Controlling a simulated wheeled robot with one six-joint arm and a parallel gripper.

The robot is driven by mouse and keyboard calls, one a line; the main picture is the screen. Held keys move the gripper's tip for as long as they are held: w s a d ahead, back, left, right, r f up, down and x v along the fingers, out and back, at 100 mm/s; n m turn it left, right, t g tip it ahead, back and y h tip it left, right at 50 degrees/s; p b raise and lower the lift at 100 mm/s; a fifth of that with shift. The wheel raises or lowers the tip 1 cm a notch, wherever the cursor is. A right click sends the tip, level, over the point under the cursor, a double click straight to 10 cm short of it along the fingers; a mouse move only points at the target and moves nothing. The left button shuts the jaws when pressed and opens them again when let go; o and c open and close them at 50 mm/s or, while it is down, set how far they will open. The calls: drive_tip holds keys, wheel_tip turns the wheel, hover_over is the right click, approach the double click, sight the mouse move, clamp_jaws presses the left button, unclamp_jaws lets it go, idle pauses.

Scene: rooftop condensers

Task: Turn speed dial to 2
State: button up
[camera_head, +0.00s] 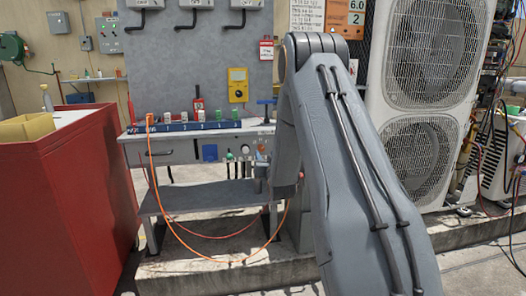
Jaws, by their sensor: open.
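A grey workbench (185,151) stands ahead, with small controls on its front panel, left of my arm. My arm's large grey link rises from the lower right to a joint near the top middle and covers the bench's right end.
A red cabinet (75,200) stands at left, with a yellow bin (27,127) on top. An orange cable (168,222) loops below the bench front. A yellow meter (238,84) hangs on the grey backboard. A large condenser (384,95) stands behind my arm at right.

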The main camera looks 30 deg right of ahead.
sight(262, 148)
drive_tip(key=b+x, duration=0.1)
drive_tip(key=x, duration=0.4)
drive_tip(key=shift+w, duration=0.4)
drive_tip(key=shift+c, duration=0.3)
clamp_jaws()
